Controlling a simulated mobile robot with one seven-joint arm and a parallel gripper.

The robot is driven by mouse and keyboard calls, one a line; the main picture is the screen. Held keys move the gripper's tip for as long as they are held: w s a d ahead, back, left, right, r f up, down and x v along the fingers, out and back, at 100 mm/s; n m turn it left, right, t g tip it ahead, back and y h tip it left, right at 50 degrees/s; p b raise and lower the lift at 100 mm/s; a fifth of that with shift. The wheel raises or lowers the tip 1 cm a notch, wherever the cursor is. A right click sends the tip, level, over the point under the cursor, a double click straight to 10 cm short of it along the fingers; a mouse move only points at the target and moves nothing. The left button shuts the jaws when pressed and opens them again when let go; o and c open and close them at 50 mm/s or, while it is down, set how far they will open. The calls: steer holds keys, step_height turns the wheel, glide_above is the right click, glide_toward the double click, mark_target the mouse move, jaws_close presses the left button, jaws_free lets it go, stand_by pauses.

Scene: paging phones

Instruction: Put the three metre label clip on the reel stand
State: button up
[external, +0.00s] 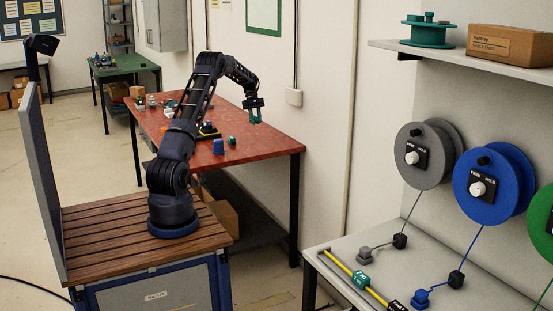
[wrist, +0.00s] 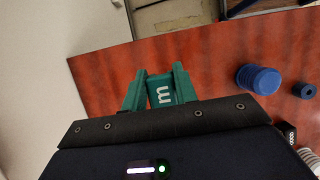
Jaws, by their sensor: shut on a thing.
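My gripper (external: 255,112) is raised above the right end of the red table (external: 265,147). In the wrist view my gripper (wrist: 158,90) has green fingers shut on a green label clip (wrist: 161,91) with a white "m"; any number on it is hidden. Another green clip (external: 362,279) with white lettering sits on a yellow strip on the front right bench, too small to read surely. Grey (external: 424,157) and blue (external: 489,185) reels with FREE/HOLD dials stand above that bench, with a green reel cut off at the right edge. I cannot tell which part is the reel stand.
A blue ribbed cylinder (wrist: 259,79) and a smaller dark blue one (wrist: 304,90) stand on the red table. Several small items crowd its far end. A shelf (external: 470,55) with a green spool (external: 428,33) and a cardboard box (external: 508,44) overhangs the reels.

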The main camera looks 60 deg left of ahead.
step_height(320, 180, down, 14)
steer(key=shift+f, duration=0.15)
stand_by(0.4)
steer(key=shift+f, duration=0.2)
steer(key=o, duration=0.9)
steer(key=shift+o, duration=0.2)
